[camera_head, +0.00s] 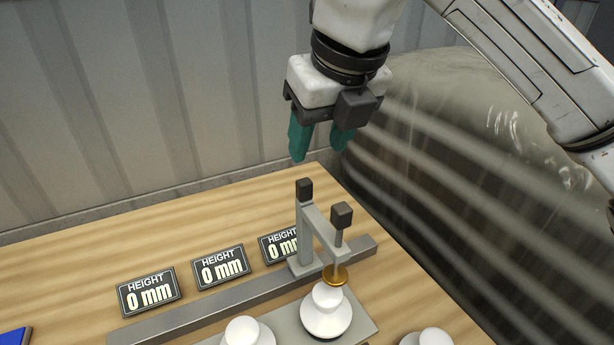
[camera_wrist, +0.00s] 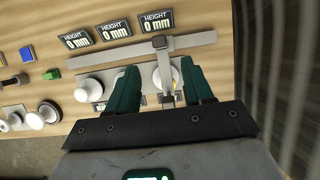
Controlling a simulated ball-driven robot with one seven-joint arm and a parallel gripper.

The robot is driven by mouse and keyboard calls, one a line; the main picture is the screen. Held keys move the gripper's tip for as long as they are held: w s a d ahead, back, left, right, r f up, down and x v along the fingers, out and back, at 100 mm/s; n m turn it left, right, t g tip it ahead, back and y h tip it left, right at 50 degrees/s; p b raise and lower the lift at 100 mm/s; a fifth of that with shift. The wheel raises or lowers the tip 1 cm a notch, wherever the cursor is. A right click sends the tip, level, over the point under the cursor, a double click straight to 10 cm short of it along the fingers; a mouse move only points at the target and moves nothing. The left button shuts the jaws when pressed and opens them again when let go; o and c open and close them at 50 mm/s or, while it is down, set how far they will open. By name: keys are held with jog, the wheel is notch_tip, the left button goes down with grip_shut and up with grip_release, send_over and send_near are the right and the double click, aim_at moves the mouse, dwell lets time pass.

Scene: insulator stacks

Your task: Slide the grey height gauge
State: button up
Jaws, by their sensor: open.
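The grey height gauge (camera_head: 310,230) stands upright on a grey rail (camera_head: 210,305) at its right part. It has a black knob (camera_head: 304,189) on its post and a second black knob (camera_head: 341,213) above a gold disc (camera_head: 335,276). The disc is over a white insulator (camera_head: 326,312); I cannot tell whether they touch. My gripper (camera_head: 320,150) is open and empty, above and behind the gauge, with teal fingers pointing down. In the wrist view the gauge (camera_wrist: 165,72) shows between my open fingers (camera_wrist: 160,70), apart from them.
Three signs reading HEIGHT 0 mm (camera_head: 148,292) stand behind the rail. More white insulators (camera_head: 245,332) are in front, on the rail's near side. A corrugated wall (camera_head: 130,100) rises behind the wooden table (camera_head: 70,240).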

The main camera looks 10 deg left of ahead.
aim_at(305, 184)
jog(key=p+x, duration=0.1)
jog(key=x, duration=0.9)
jog(key=shift+f, duration=0.3)
grip_shut()
jog(key=shift+a, duration=0.1)
